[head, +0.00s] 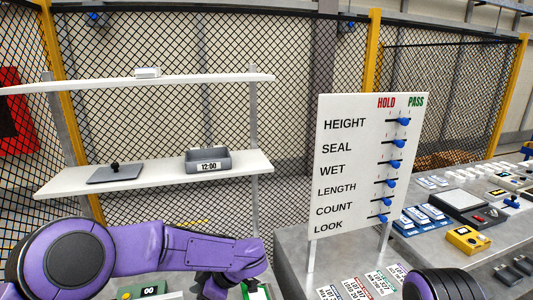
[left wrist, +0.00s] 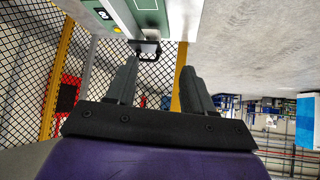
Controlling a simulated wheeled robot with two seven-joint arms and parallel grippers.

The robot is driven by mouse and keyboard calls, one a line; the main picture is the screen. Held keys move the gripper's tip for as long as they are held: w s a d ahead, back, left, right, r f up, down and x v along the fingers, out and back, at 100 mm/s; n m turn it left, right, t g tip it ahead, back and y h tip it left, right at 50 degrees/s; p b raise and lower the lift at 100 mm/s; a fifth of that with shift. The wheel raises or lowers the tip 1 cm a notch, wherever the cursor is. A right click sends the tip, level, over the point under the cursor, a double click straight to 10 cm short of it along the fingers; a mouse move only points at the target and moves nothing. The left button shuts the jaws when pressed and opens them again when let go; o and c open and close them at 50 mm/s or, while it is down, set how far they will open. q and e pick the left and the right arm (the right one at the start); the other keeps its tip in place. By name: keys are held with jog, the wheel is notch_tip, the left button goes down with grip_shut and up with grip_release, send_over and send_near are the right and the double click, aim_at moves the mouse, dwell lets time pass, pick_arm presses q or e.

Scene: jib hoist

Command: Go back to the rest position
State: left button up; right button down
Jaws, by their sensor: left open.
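My left arm, purple and black, reaches in from the left along the bottom of the head view. My left gripper (head: 235,287) hangs at the bottom edge, partly cut off, near a small green and white thing. In the left wrist view my left gripper (left wrist: 159,68) is open, its two dark fingers apart with nothing between them. A dark bracket-like part (left wrist: 147,47) on a white and green panel (left wrist: 145,12) shows just beyond the fingertips. A rounded purple and black link of my right arm shows at the bottom right of the head view; its gripper is out of view.
A white board (head: 350,215) with blue sliders stands on a grey bench (head: 290,245). Shelves (head: 235,163) hold a grey bin (head: 207,160) and a dark plate with a knob (head: 115,172). A yellow device (head: 467,240) and blue-white items lie right. Mesh fencing stands behind.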

pick_arm(q)
jog(key=s+a+f+m+t, duration=0.35)
jog(key=s+a+f, duration=0.25)
jog(key=f, duration=0.3)
jog(key=s+a+f+m+t, duration=0.3)
jog(key=s+a+f+m, duration=0.25)
jog(key=f, duration=0.45)
jog(key=s+a+f+m+g+h, duration=0.1)
jog(key=s+f+g+h, duration=0.15)
jog(key=s, duration=0.85)
jog(key=s+f+m+g+h, duration=0.1)
jog(key=s+f+h, duration=0.2)
jog(key=s, duration=0.7)
notch_tip(320, 180, down, 13)
jog(key=b, duration=1.3)
jog(key=shift+w+a+f+b, duration=0.15)
jog(key=shift+w+f+b, duration=0.05)
jog(key=shift+w+b, duration=0.15)
